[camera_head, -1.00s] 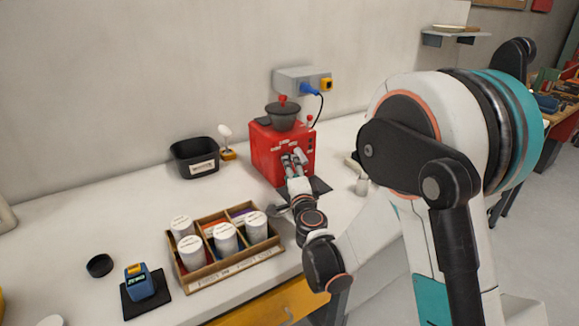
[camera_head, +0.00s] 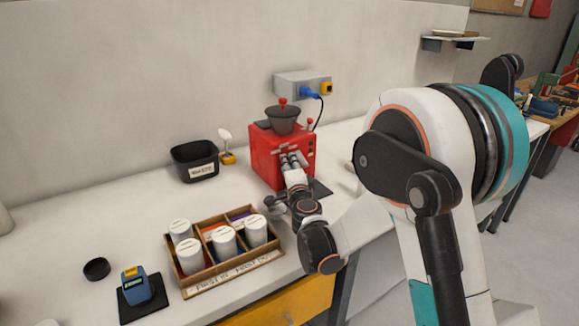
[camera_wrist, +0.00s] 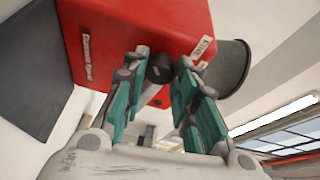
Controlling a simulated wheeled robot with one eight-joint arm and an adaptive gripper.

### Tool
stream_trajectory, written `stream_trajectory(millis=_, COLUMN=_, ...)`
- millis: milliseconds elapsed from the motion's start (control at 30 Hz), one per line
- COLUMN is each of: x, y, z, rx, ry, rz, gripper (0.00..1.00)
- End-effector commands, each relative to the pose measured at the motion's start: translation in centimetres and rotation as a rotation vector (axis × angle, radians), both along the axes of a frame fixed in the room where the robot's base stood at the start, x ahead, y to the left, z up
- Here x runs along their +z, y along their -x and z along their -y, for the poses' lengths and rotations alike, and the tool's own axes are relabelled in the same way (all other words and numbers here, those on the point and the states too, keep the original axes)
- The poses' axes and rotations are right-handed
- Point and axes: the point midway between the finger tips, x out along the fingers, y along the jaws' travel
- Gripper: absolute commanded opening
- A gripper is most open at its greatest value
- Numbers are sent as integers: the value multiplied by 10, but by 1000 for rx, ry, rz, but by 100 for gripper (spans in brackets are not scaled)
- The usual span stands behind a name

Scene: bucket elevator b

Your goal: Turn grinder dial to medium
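The red grinder (camera_head: 265,158) stands on the white counter with a dark hopper (camera_head: 283,119) on top. My gripper (camera_head: 293,161) is at its front face. In the wrist view a dark round dial (camera_wrist: 160,68) on the red face lies between the two teal fingertips of my gripper (camera_wrist: 164,58). The fingers are apart, one on each side of the dial. I cannot tell whether both touch it. The dial's setting cannot be read, and white labels (camera_wrist: 203,48) nearby are too small to read surely.
A wooden tray (camera_head: 234,264) with white jars stands left of my arm. A black waste bin (camera_head: 195,160) is behind it, and a blue device (camera_head: 136,286) sits on a black pad at front left. A wall socket box (camera_head: 300,85) with a blue plug is behind the grinder.

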Motion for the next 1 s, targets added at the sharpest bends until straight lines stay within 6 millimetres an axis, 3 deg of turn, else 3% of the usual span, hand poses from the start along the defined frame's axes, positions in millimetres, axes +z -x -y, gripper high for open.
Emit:
stream_trajectory(millis=700, x=0, y=0, z=0, rx=0, ry=-46, rz=-31, gripper=3)
stream_trajectory(millis=733, x=0, y=0, z=0, rx=0, ry=-46, rz=-31, gripper=33)
stream_trajectory(millis=800, x=0, y=0, z=0, rx=0, ry=-46, rz=-31, gripper=47)
stream_trajectory(millis=1000, x=0, y=0, z=0, rx=0, ry=-46, rz=-31, gripper=47)
